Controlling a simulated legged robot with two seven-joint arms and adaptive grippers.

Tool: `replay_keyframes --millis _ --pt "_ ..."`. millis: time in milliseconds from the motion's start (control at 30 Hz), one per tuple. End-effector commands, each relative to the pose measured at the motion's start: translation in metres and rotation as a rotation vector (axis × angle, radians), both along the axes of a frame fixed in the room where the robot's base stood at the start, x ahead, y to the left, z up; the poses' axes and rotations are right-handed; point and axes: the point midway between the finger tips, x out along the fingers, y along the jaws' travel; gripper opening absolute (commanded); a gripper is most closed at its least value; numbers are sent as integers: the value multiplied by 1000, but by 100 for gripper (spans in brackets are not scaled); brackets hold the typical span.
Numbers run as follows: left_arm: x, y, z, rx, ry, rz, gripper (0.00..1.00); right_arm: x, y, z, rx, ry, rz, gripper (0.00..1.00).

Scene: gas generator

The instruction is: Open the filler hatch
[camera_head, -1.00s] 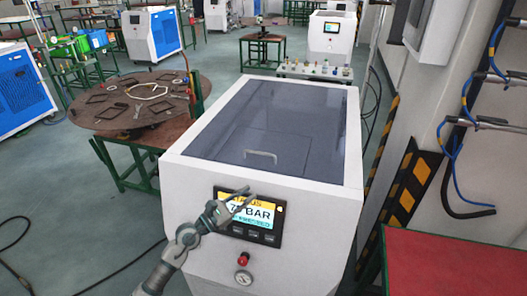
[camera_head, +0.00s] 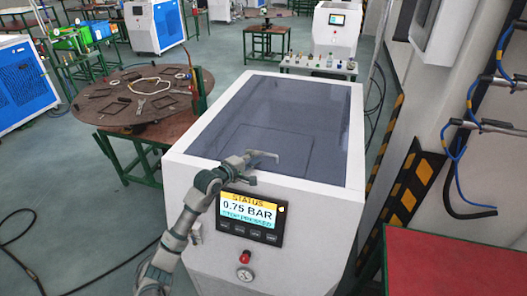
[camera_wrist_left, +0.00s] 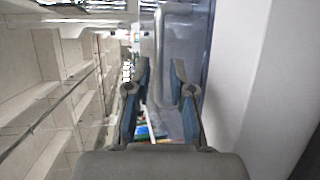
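The generator's filler hatch (camera_head: 268,137) is a dark rectangular panel outlined in the smoky top of the white cabinet. It looks closed and flat. My left gripper (camera_head: 268,157) is at the hatch's near edge and hides the handle in the head view. In the left wrist view, the pale bar handle (camera_wrist_left: 160,50) runs up the picture between the two fingers of my left gripper (camera_wrist_left: 161,72). The fingers stand apart, with a gap visible between them, so the gripper is open. I cannot tell whether either finger touches the bar. My right gripper is not in view.
The status display (camera_head: 249,216) on the cabinet front reads 0.75 BAR, with a red button (camera_head: 244,257) and a gauge below it. A red table (camera_head: 455,262) stands at the right. A round work table (camera_head: 112,118) stands at the left. Space above the lid is clear.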

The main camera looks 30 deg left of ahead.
Motion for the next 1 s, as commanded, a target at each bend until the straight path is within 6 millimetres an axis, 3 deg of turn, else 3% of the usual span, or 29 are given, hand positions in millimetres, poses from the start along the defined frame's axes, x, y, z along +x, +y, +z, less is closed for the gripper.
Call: replay_keyframes --millis 100,333,667,767,1000 --pt "23 -4 -2 -4 -1 0 22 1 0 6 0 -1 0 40" --pt "48 -9 -9 -1 0 0 22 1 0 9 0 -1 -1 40" --pt "52 -10 -10 1 -1 0 22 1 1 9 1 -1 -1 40" --pt "52 -9 -10 0 -1 0 0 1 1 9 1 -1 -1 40" --pt "52 -8 -11 0 1 1 0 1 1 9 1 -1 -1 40"
